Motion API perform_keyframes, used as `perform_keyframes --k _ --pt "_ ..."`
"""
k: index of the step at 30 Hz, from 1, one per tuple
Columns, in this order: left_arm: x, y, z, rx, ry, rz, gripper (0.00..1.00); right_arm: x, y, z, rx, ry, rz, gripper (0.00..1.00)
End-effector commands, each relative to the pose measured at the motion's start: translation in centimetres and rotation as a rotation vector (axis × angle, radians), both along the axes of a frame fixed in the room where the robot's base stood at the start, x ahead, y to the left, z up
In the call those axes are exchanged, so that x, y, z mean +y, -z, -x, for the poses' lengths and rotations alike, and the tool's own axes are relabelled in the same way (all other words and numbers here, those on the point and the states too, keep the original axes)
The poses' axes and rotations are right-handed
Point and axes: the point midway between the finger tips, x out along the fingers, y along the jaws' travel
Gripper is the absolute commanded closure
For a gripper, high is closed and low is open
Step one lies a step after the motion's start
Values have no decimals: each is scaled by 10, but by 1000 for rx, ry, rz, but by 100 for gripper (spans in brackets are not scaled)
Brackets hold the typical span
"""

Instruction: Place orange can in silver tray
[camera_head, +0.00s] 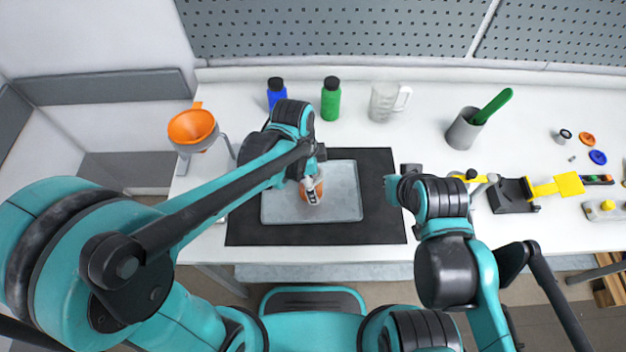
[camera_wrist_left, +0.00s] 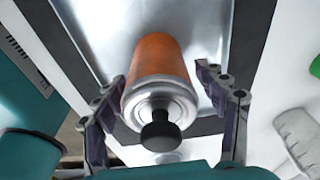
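The orange can (camera_head: 304,190) is over the silver tray (camera_head: 345,205) in the head view, partly covered by my left gripper (camera_head: 312,188). In the left wrist view the can (camera_wrist_left: 160,60) has an orange body, a silver end and a black knob facing the camera. The tray (camera_wrist_left: 215,20) lies behind it. The left gripper (camera_wrist_left: 160,80) has its fingers spread on both sides of the can, with a visible gap at the right finger. Whether the can rests fully on the tray is hard to tell. My right gripper (camera_head: 398,180) is empty beside the mat's right edge, its fingers largely unclear.
The tray lies on a black mat (camera_head: 385,225). Behind are a blue bottle (camera_head: 277,97), a green bottle (camera_head: 331,100) and a clear jug (camera_head: 384,102). An orange funnel (camera_head: 190,127) stands left. A grey cup (camera_head: 463,131) and a yellow-black tool (camera_head: 515,195) are right.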

Motion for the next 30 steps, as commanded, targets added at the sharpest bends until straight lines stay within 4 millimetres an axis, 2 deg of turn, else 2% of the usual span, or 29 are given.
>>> perform_keyframes --k 5,8,21,25,30 --pt "0 -2 0 0 0 0 28 0 -2 0 0 0 0 100" --pt "1 -12 0 0 -1 0 28 0 -7 0 0 0 0 100" --pt "15 -101 1 0 -1 0 28 0 -37 0 0 0 0 100" --pt "17 -116 1 0 -1 0 28 0 -41 0 0 0 0 100" --pt "18 -122 1 0 0 0 28 0 -42 0 0 0 0 100"
